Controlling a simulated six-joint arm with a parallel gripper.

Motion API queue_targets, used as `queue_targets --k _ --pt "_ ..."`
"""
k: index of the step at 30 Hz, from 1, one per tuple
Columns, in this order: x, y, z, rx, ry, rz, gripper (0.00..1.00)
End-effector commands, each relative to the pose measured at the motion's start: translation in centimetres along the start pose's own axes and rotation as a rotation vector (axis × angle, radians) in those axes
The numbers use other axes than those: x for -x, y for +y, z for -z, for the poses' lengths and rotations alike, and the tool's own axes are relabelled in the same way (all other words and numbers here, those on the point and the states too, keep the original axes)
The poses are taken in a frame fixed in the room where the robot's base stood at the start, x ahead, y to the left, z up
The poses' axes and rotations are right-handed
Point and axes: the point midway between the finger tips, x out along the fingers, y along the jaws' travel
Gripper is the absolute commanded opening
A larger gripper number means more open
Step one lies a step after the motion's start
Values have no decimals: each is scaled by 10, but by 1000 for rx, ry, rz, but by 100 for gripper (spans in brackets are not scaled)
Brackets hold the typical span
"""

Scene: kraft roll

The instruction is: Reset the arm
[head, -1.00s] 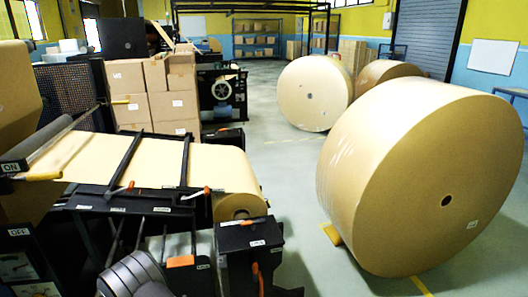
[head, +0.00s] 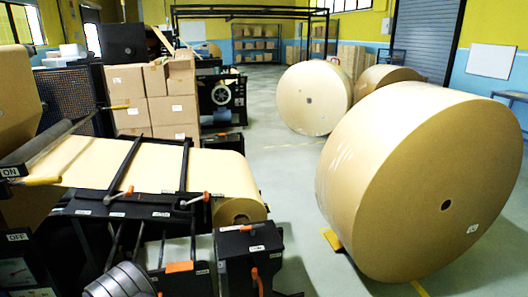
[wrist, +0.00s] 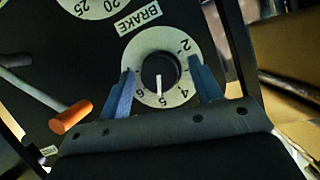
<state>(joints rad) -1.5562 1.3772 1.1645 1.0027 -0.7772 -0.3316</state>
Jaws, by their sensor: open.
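In the wrist view my gripper (wrist: 160,64) is open, with one blue finger on each side of a black dial knob (wrist: 159,76). No finger visibly presses on the knob, though I cannot tell the depth between them. The knob sits on a white numbered dial (wrist: 133,50) under a BRAKE label (wrist: 140,20), and its white pointer line is near the 5. In the head view a grey and black part of my arm shows at the bottom left; the gripper itself is out of that view.
An orange-tipped lever (wrist: 70,118) stands left of my gripper. In the head view the black machine frame (head: 130,207) carries kraft paper and orange-handled levers. A large kraft roll (head: 400,190) stands on the right, with stacked boxes (head: 175,75) behind the machine. Floor between is open.

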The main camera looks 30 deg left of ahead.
Motion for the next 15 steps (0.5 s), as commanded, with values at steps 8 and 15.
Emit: queue_targets --k 8,15 --pt "0 -1 0 136 0 -57 59" --pt "22 -3 0 180 -1 -74 59"
